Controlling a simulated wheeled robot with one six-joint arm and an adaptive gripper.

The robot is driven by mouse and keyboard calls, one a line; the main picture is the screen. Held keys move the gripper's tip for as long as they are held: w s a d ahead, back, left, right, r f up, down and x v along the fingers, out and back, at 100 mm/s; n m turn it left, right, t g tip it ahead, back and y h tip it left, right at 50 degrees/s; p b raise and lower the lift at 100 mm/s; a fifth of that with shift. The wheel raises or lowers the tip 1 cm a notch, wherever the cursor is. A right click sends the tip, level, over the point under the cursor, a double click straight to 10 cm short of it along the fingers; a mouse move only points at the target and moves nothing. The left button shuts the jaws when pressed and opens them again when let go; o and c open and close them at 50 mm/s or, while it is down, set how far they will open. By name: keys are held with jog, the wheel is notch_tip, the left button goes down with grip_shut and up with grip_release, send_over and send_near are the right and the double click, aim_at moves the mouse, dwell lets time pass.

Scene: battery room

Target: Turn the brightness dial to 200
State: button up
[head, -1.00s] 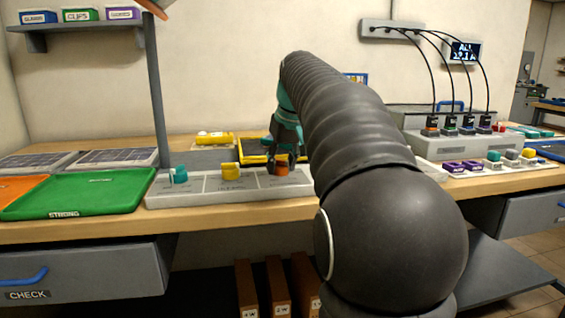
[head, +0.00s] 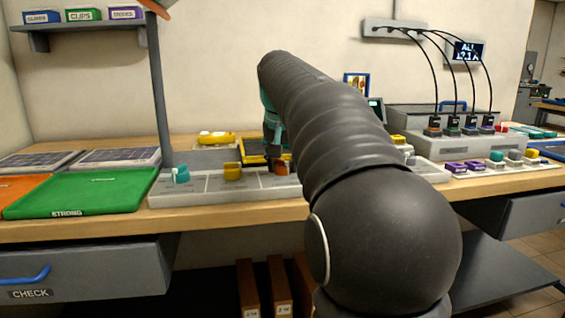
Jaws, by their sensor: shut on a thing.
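A grey control panel (head: 205,188) lies along the front of the bench with a teal dial (head: 181,175), a yellow dial (head: 233,172) and an orange dial (head: 280,168). The panel's labels are too small to read, so I cannot tell which dial is the brightness dial. My gripper (head: 276,160) points down at the panel's right part and is shut on the orange dial. My arm hides the panel's right end and part of the gripper. The orange dial's pointer and scale cannot be made out.
A green tray (head: 75,195) lies left of the panel, beside a grey post (head: 159,90). A yellow-rimmed tray (head: 254,152) is behind the panel. A charger with cabled batteries (head: 445,142) and a row of small coloured blocks (head: 497,158) stand to the right.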

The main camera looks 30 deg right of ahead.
jog(key=shift+f, duration=0.1)
jog(key=o, duration=1.1)
jog(key=shift+o, duration=0.2)
jog(key=v, duration=1.2)
jog(key=s+a+f+n, duration=0.2)
jog(key=s+a+f, duration=0.2)
jog(key=s+f, duration=0.3)
jog(key=s+a+f+n+t+y, duration=0.1)
jog(key=s+a+f, duration=0.4)
jog(key=f, duration=0.8)
jog(key=s+a+f+n+y, duration=0.1)
jog(key=s+a+f+n, duration=0.2)
jog(key=s+f, duration=0.8)
jog(key=shift+s+a+t, duration=0.25)
jog(key=shift+a+t, duration=0.05)
jog(key=shift+a, duration=0.6)
